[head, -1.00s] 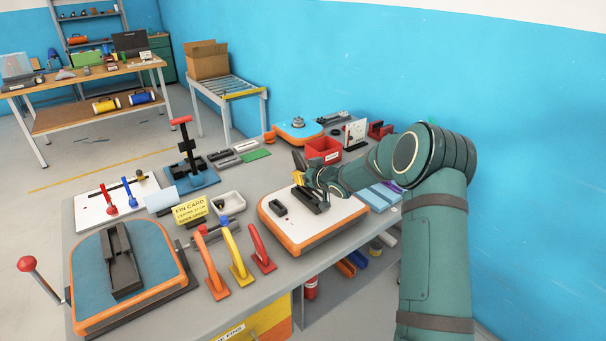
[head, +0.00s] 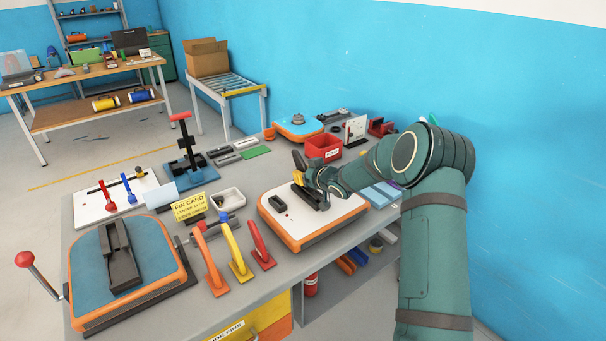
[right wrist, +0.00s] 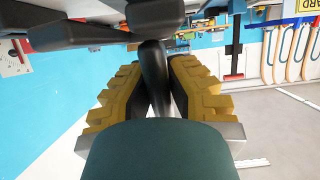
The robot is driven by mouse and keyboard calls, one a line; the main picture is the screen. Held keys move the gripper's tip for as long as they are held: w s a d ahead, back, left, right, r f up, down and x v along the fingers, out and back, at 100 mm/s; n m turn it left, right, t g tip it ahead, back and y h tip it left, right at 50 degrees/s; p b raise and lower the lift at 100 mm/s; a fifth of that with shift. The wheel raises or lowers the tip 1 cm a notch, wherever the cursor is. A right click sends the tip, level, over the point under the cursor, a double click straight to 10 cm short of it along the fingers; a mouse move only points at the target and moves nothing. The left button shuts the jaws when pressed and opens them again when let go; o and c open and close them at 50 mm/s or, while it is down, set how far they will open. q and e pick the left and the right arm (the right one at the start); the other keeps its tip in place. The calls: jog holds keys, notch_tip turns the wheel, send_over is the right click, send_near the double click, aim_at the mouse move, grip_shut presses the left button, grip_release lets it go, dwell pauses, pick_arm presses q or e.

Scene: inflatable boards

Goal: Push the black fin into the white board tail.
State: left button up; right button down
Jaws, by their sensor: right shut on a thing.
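The white board tail (head: 330,222), with an orange rim, lies flat on the bench. Black fittings show on its top, a small black block (head: 280,207) at the left and a longer black part near the middle. My right gripper (head: 308,181) is low over that middle part. In the right wrist view its yellow-padded fingers are shut on the black fin (right wrist: 152,62), which stands between them. Whether the fin's base is inside the slot or only on top is hidden by the gripper. My left gripper is not in view.
Orange, yellow (head: 236,252) and red fins stand in front of the board. A yellow fin card (head: 188,207) and a blue board (head: 90,265) with a black fitting are left. A red bin (head: 323,148) stands behind. A blue wall is close on the right.

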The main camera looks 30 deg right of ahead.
jog(key=shift+f+b, duration=0.45)
jog(key=shift+f, duration=0.35)
jog(key=c, duration=1)
grip_release()
jog(key=shift+c, duration=0.2)
jog(key=v, duration=1.2)
